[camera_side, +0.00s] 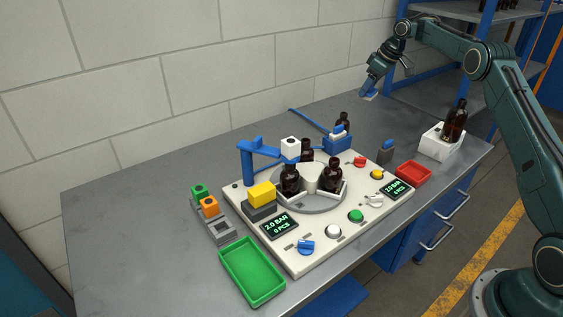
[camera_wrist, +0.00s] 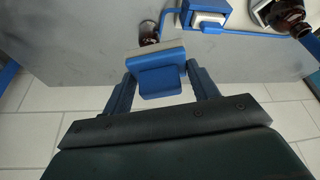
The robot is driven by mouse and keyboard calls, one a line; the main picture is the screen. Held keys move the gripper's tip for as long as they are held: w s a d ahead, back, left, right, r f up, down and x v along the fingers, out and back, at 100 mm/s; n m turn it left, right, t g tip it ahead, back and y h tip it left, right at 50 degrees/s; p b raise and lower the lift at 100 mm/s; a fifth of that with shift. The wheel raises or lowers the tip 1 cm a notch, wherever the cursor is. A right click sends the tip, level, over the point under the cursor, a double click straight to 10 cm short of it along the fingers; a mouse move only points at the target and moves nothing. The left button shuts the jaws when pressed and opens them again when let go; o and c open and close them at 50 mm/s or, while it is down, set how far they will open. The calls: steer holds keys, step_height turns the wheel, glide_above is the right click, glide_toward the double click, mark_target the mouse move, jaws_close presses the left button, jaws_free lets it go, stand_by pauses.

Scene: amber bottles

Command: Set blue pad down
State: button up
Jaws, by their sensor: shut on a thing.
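My gripper (camera_side: 371,88) is raised high above the back right of the grey bench in the side view. In the wrist view my gripper (camera_wrist: 162,76) is shut on the blue pad (camera_wrist: 160,83), with one finger on each side. The pad is a blue block with a pale grey layer along its far edge. In the side view the pad (camera_side: 369,95) is a small blue patch at the fingertips, clear of the bench.
A white panel (camera_side: 291,252) with a turntable holding amber bottles (camera_side: 332,175) fills the bench middle. A blue fixture (camera_side: 338,144) stands behind it. A green tray (camera_side: 252,273), red tray (camera_side: 413,173) and white box (camera_side: 436,146) surround it. The back-left bench is bare.

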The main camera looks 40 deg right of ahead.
steer(key=w+a+n+g+y, duration=0.25)
steer(key=a+n, duration=0.65)
steer(key=a, duration=3.2)
steer(key=s+a+n+g, duration=0.1)
steer(key=s+a+n, duration=0.25)
steer(key=a, duration=0.65)
steer(key=s+a+n+g, duration=0.1)
steer(key=s+a+n, duration=0.1)
steer(key=s+a, duration=0.5)
steer(key=s+a+n+g, duration=0.1)
steer(key=s+a+n, duration=0.1)
steer(key=s+a, duration=0.55)
steer(key=s+a+n, duration=0.3)
steer(key=s+a, duration=0.2)
steer(key=a, duration=0.5)
steer(key=shift+m, duration=0.25)
steer(key=f, duration=1.5)
steer(key=shift+s+a+f, duration=0.1)
steer(key=shift+s+f, duration=0.1)
steer(key=shift+f, duration=0.05)
steer(key=shift+f+g, duration=0.1)
steer(key=shift+g, duration=0.15)
steer(key=shift+f, duration=2)
steer(key=shift+f, duration=0.1)
